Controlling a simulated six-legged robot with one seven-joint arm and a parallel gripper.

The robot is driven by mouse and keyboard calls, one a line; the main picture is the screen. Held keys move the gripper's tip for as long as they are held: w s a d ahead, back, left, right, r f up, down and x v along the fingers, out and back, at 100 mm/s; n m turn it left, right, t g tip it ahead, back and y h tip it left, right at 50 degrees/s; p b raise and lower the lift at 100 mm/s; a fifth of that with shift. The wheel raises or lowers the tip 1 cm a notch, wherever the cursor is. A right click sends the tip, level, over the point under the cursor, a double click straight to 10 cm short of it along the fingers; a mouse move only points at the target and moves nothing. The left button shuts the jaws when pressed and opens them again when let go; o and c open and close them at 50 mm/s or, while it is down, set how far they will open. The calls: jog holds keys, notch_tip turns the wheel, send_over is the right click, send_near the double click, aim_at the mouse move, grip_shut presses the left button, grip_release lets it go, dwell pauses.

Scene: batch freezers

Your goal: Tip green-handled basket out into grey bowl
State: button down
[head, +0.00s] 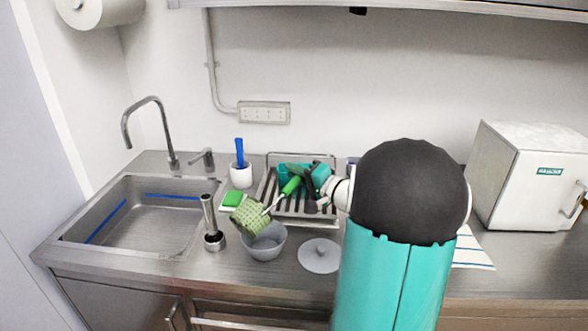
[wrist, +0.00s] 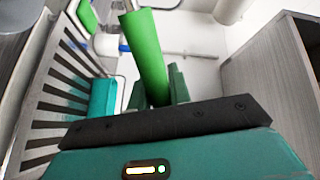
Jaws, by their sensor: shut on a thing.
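The green-handled basket (head: 249,215) is pale green with a mesh-like wall, and it is held tilted over the left rim of the grey bowl (head: 265,243). My gripper (head: 303,178) is shut on its green handle (head: 290,186), up and to the right of the bowl. The handle also fills the middle of the wrist view (wrist: 148,60), running up from between my fingers (wrist: 160,88). The basket's inside and any contents cannot be made out. The bowl stands on the steel counter, and its inside is partly hidden by the basket.
A steel cylinder-shaped tool (head: 211,225) stands close left of the bowl. A grey round lid (head: 319,256) lies to its right. Behind are a dish rack (head: 268,190), a white cup with a blue-handled brush (head: 241,174) and a green sponge (head: 232,199). The sink (head: 140,220) is left.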

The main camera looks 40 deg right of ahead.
jog(key=d+f+m, duration=0.3)
jog(key=f+m, duration=0.3)
jog(key=f, duration=0.3)
jog(key=shift+w+f+m, duration=0.2)
jog(key=shift+f+m, duration=0.2)
dwell(0.5)
dwell(1.0)
